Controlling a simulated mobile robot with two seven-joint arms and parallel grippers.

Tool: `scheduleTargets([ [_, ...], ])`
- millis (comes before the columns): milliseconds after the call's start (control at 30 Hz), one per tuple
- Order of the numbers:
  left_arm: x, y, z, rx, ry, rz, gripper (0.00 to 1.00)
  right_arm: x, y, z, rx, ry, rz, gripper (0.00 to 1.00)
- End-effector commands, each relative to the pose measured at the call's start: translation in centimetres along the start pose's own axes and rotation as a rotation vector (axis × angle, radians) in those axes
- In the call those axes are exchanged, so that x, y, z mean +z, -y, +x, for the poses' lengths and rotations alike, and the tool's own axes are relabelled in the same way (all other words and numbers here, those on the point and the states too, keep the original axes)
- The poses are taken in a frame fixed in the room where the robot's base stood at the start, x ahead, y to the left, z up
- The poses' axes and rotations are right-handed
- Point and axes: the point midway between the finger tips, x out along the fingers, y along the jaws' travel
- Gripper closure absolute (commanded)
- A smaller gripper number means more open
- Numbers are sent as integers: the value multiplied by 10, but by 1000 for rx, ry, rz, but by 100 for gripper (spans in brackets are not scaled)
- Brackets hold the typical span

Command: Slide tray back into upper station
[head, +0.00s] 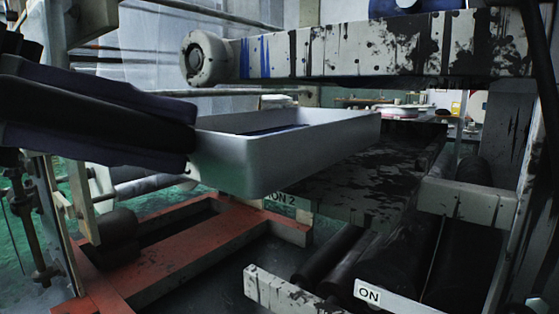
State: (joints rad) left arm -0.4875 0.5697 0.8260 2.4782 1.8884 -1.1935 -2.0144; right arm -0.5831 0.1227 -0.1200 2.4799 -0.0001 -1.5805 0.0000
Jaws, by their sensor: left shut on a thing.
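A white rectangular tray (272,162) hangs in the air near the middle of the head view, with something dark blue inside. My left gripper (190,142) comes in from the left and is shut on the tray's left end; its fingertips partly hide that end. The tray's right end overlaps the dark-stained station surface (365,180) behind it in the picture; I cannot tell whether they touch. My right gripper is not in view.
A stained white beam (385,48) with a roller end crosses above the tray. Below are a red frame (190,235), black rollers (385,260) and labels reading "ON 2" and "ON" (369,294). A pale post stands at the left. The gap between beam and station surface is open.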

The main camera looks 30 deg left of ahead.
Motion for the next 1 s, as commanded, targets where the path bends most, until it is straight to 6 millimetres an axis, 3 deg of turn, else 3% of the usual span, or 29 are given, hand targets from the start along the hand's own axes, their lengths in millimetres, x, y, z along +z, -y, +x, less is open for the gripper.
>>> scheduleTargets([
  [33,5,-4,5,0,0,7,100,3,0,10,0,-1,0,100],
  [500,40,7,40,-2,1,3,100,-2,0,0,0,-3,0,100],
  [1000,79,20,78,-4,2,4,100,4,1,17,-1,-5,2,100],
])
